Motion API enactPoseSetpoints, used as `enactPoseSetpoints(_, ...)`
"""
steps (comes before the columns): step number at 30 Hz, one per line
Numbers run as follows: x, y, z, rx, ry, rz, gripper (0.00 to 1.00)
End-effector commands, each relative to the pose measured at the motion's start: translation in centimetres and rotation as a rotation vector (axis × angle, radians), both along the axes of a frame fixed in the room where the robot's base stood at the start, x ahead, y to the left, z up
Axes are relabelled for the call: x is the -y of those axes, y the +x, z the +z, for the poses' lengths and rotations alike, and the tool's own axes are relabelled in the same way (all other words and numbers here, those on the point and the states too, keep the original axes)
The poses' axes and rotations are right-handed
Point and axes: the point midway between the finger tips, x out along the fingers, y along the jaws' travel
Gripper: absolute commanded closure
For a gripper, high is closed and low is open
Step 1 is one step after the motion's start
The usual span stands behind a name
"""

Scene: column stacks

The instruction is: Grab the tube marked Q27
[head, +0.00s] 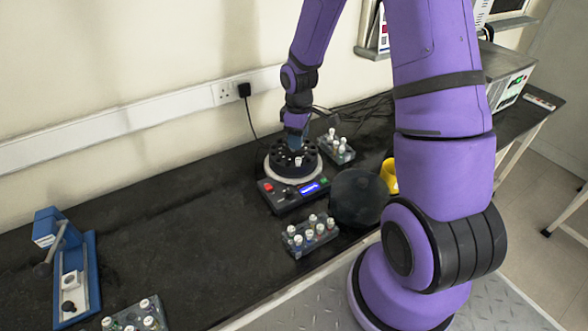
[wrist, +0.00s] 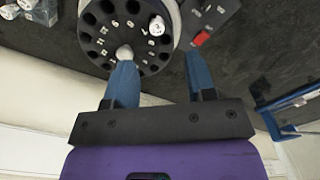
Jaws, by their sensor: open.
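A round dark rotor (head: 279,163) with numbered holes sits on a lab device with a lit display. It also shows in the wrist view (wrist: 104,33). One white-capped tube (wrist: 156,25) stands in a rotor hole, and a second pale cap (wrist: 124,53) shows by my left finger's tip. My gripper (wrist: 158,60) is open above the rotor's edge, with one blue finger over the rotor and the other beyond its side. In the head view my gripper (head: 296,125) is just above the rotor. No marking Q27 is readable on any tube.
Racks of white-capped tubes stand in front of the device (head: 298,249), behind it at right (head: 348,157) and at the lower left (head: 116,328). A dark round lid (head: 358,197) and yellow cup (head: 389,178) are at right. A blue tool (head: 90,275) stands left. The bench between is clear.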

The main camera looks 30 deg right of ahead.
Motion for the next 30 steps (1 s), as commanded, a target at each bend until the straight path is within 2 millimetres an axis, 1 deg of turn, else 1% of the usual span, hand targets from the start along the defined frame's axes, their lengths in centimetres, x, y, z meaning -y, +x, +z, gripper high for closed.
enactPoseSetpoints(1,0.0,-0.1,-0.9,-0.004,0.0,0.0,0.5)
enactPoseSetpoints(6,0.0,0.0,-3.0,-0.002,0.001,0.0,0.5)
enactPoseSetpoints(14,0.1,0.0,-4.5,-0.001,0.0,-0.001,0.5)
enactPoseSetpoints(21,0.3,0.2,-7.6,-0.001,0.0,0.0,0.5)
enactPoseSetpoints(24,0.3,0.2,-8.5,0.0,0.001,-0.001,0.5)
enactPoseSetpoints(30,0.4,0.3,-9.0,0.004,0.0,-0.002,0.5)
